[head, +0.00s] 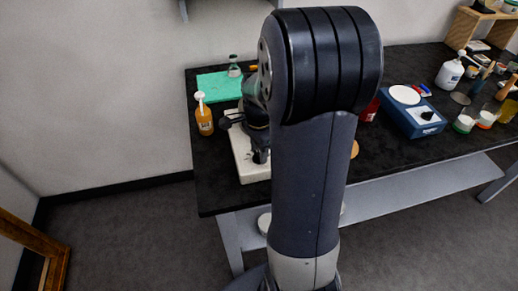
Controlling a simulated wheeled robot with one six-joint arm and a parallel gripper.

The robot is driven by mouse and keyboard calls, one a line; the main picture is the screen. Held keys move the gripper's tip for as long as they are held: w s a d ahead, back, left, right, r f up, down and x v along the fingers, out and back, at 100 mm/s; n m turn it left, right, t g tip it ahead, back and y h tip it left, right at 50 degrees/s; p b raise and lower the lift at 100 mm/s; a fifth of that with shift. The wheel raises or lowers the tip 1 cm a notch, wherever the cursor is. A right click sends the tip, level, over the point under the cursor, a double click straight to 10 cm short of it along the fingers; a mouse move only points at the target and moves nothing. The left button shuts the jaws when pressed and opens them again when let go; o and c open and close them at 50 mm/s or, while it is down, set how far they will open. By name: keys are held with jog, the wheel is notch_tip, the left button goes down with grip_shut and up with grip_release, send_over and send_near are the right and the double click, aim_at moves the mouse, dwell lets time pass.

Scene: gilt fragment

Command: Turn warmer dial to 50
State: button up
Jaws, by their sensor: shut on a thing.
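A blue box-shaped device (398,118) stands on the black bench right of my arm. It has a round white plate (405,94) on top and a small dark patch (427,115) at its front right. It may be the warmer, but I cannot tell. No dial numbers or pointer can be read at this size. My own arm stands upright across the middle of the head view and covers part of the bench. I cannot make out my gripper, its fingertips or what they touch; they appear hidden behind the arm.
A white pump bottle (449,73) and several jars stand at the right. Bare bench (388,154) shows at the front.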

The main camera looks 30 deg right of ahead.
dwell(0.4)
jog(key=o, duration=1)
notch_tip(320, 180, up, 11)
jog(key=shift+f, duration=0.1)
jog(key=shift+f, duration=0.1)
notch_tip(320, 180, down, 10)
jog(key=shift+f, duration=0.35)
dwell(0.4)
